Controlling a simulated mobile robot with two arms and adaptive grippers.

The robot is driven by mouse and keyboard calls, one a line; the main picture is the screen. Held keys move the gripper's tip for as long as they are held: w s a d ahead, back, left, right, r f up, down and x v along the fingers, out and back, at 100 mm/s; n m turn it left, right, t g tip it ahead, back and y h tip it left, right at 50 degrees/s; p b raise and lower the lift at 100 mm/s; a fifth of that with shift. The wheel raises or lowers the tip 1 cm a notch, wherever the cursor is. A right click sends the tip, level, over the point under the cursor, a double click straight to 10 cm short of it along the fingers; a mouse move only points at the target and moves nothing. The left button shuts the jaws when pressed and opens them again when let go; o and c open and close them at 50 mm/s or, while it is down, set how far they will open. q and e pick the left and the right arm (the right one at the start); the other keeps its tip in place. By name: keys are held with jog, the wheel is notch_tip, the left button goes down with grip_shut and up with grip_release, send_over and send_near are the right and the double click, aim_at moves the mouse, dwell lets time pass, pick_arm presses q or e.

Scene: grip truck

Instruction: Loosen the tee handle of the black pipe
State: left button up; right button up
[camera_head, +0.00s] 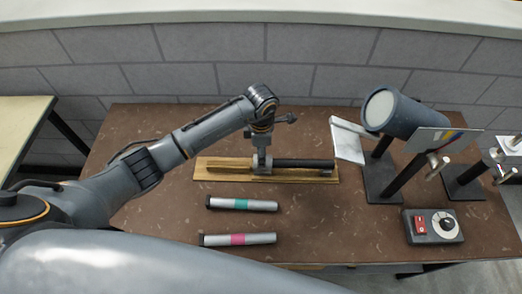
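A black pipe (300,163) lies across a wooden board (222,168) in the middle of the brown table. A grey metal clamp (262,163) stands around or beside its left part; I cannot tell which. My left gripper (262,138) points down directly over this clamp, at or touching its top. The tee handle is not clearly visible; the gripper seems to cover it. The fingers are too small and hidden to show whether they are open or shut. My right gripper is not in view.
Two grey tubes, one with a teal band (241,203) and one with a pink band (237,239), lie in front of the board. A dark cylinder lamp (405,115) on a stand and a control box (433,226) with a red switch and dial stand at right.

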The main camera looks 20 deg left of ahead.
pick_arm(q)
jog(key=c, duration=0.4)
jog(key=n+b, duration=0.1)
jog(key=n, duration=0.1)
jog(key=shift+f+n, duration=0.1)
jog(key=shift+n, duration=0.3)
jog(key=n+b, duration=0.1)
jog(key=n, duration=0.2)
jog(key=shift+n+b, duration=0.3)
jog(key=shift+b, duration=0.05)
jog(key=n+b, duration=0.1)
jog(key=n, duration=0.3)
jog(key=shift+n, duration=0.3)
jog(key=shift+n+b, duration=0.6)
jog(key=shift+n, duration=1.5)
